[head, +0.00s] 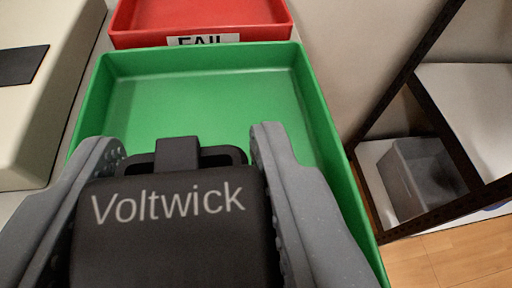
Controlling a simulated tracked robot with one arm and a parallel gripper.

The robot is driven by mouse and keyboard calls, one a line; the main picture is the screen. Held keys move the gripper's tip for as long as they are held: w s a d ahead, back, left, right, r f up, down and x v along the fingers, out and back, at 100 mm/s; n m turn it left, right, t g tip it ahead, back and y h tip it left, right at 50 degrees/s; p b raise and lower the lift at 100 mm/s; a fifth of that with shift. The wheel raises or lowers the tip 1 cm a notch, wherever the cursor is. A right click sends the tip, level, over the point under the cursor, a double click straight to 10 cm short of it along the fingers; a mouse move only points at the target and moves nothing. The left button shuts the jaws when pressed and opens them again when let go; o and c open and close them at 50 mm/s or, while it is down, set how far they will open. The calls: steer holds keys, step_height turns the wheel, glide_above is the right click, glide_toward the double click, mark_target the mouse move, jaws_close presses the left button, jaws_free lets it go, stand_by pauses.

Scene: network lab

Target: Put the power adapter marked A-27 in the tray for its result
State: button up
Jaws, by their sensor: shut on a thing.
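A black power adapter (175,240) with the word "Voltwick" on it is between the fingers of my gripper (180,200), which is shut on it. No A-27 mark shows on the side I see. The adapter is in front of a green tray (325,130), over its near part in the picture; its height above the tray floor is hard to tell. The visible floor of the green tray is empty. A red tray (200,14) with a "FAIL" label (203,40) stands behind the green one. Any label on the green tray is hidden.
A beige device (40,110) with a dark panel stands at the left, close to the green tray. At the right is a dark-framed shelf (400,90) with a grey box (425,175) on its lower level. Wooden floor (445,262) shows at the lower right.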

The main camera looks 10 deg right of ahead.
mark_target(207, 228)
steer(key=shift+w+d+f, duration=0.15)
steer(key=shift+f, duration=0.1)
steer(key=shift+f+b, duration=0.7)
steer(key=shift+f, duration=0.9)
steer(key=shift+r, duration=0.1)
steer(key=shift+f, duration=0.25)
